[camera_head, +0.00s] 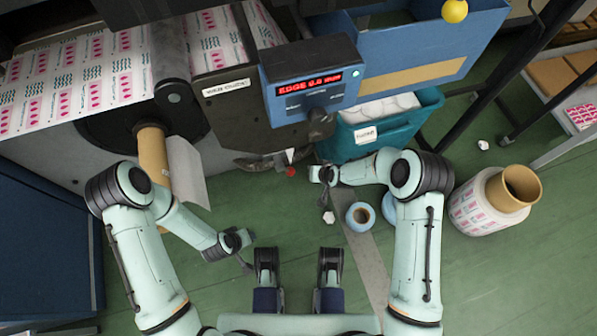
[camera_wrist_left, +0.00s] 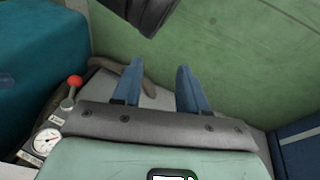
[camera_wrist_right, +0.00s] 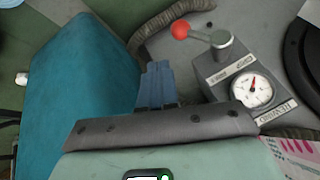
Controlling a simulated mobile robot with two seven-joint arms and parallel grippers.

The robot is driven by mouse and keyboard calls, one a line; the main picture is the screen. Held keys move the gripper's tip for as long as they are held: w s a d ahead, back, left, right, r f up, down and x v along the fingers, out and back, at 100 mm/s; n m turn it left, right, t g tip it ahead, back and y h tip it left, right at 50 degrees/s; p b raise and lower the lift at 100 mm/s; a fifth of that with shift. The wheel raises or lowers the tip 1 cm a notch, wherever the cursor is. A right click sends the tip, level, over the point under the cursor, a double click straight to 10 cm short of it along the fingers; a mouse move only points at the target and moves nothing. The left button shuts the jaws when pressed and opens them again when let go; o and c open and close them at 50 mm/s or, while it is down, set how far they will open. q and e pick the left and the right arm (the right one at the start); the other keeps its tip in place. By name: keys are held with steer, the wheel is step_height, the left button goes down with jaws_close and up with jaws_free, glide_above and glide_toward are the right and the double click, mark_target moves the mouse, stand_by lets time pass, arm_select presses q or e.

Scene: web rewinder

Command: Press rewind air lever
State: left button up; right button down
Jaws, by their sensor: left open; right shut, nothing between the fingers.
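The rewind air lever is a grey arm with a red ball knob (camera_wrist_right: 180,29) on a metal post, on a grey plate in the right wrist view. Its red ball (camera_head: 291,171) is small in the head view, below the control box, and also shows in the left wrist view (camera_wrist_left: 75,80). A white pressure gauge (camera_wrist_right: 252,90) with a label sits beside the post. My right gripper (camera_wrist_right: 158,78) is shut and empty, apart from the knob; in the head view it is right of the ball. My left gripper (camera_wrist_left: 160,84) is open and empty over the floor, lower left in the head view.
A teal bin (camera_head: 402,128) stands close to the right gripper. The control box (camera_head: 310,80) with a red display overhangs the lever area. A blue tape roll (camera_head: 360,216) and a white roll (camera_head: 478,205) are on the green floor, which is partly clear.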

mark_target(288, 170)
arm_select(q)
steer(key=s+a+f+g+b, duration=0.1)
steer(key=s+f+g+b, duration=0.1)
steer(key=s+f, duration=0.4)
steer(key=shift+s+f+g+b, duration=0.25)
steer(key=shift+s+g+b, duration=0.15)
steer(key=shift+s+b, duration=0.35)
arm_select(e)
steer(key=a+x, duration=0.2)
steer(key=x, duration=0.8)
steer(key=shift+s+a, duration=0.2)
steer(key=shift+a, duration=0.05)
steer(key=shift+r, duration=0.2)
